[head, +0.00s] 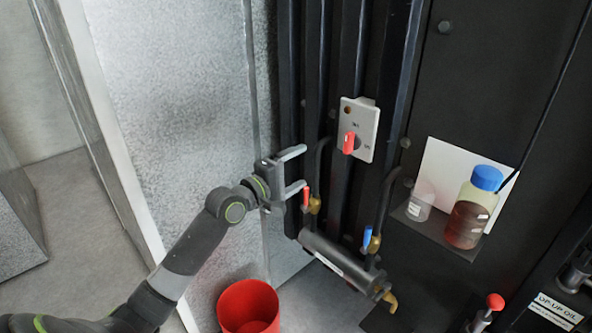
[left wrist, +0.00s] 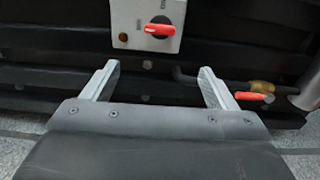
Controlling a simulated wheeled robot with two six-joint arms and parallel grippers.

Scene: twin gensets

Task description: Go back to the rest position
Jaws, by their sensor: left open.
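My left gripper (head: 298,170) is open and empty in the head view. It is in front of the dark ribbed panel, left of and below a grey switch plate (head: 366,118) with a red knob (head: 349,143). The left wrist view shows both fingers (left wrist: 158,85) apart with nothing between them. The switch's red knob (left wrist: 158,30) is beyond them there, above the gap. A red valve lever (head: 306,197) is close to the lower fingertip in the head view; I cannot tell whether they touch. My right gripper is not in view.
A horizontal cylinder (head: 335,262) with a blue lever (head: 367,237) is below the gripper. A red bucket (head: 248,306) stands on the floor. A blue-capped bottle (head: 470,210) and a clear cup (head: 420,205) stand on a shelf at right. Grey floor (head: 75,200) is clear at left.

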